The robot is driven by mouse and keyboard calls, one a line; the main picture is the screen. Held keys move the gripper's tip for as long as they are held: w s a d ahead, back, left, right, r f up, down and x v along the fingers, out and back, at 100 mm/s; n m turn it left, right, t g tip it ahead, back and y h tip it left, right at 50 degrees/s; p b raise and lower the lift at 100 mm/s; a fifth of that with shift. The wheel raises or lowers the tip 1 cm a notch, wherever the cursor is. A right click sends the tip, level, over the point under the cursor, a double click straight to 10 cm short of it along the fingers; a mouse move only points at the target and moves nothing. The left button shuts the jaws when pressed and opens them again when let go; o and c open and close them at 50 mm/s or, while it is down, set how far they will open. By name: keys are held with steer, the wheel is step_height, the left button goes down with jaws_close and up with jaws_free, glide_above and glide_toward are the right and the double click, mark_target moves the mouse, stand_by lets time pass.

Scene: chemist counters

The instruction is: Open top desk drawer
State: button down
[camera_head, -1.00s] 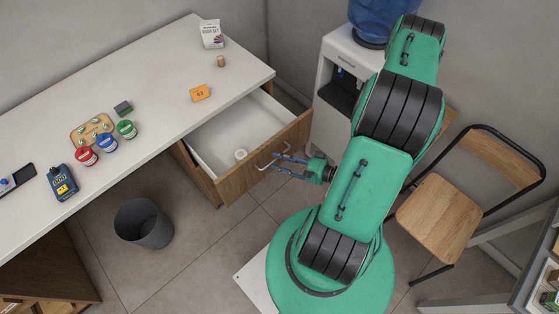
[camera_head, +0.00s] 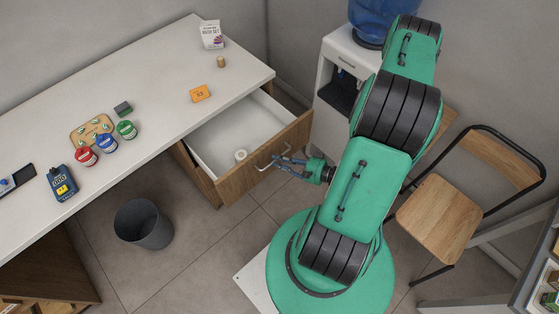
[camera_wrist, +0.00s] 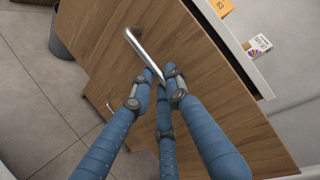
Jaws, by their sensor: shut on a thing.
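The top desk drawer (camera_head: 238,182) is pulled well out from under the right end of the desk. Its white inside shows, with a small round white roll (camera_head: 241,155) near the front. A metal bar handle (camera_wrist: 141,48) is on its wooden front (camera_wrist: 205,85). My gripper (camera_head: 282,162) has blue fingers and is in front of the drawer. In the wrist view the fingers (camera_wrist: 158,82) are closed around the lower end of the handle. The exact contact is partly hidden by the fingers.
The white desktop (camera_head: 150,75) holds several small things. A dark bin (camera_head: 143,224) stands on the floor at the left. A water cooler (camera_head: 330,90) is behind the drawer, and a wooden chair (camera_head: 440,212) stands at the right.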

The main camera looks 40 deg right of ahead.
steer(key=s+p, duration=0.2)
steer(key=s, duration=0.7)
steer(key=shift+s+p, duration=0.35)
steer(key=shift+s, duration=0.05)
steer(key=shift+d, duration=0.1)
steer(key=c, duration=1.7)
jaws_free()
steer(key=shift+o, duration=0.2)
steer(key=shift+s, duration=0.15)
steer(key=v, duration=1.1)
steer(key=shift+s, duration=0.3)
steer(key=shift+d+r, duration=0.1)
steer(key=shift+d, duration=0.05)
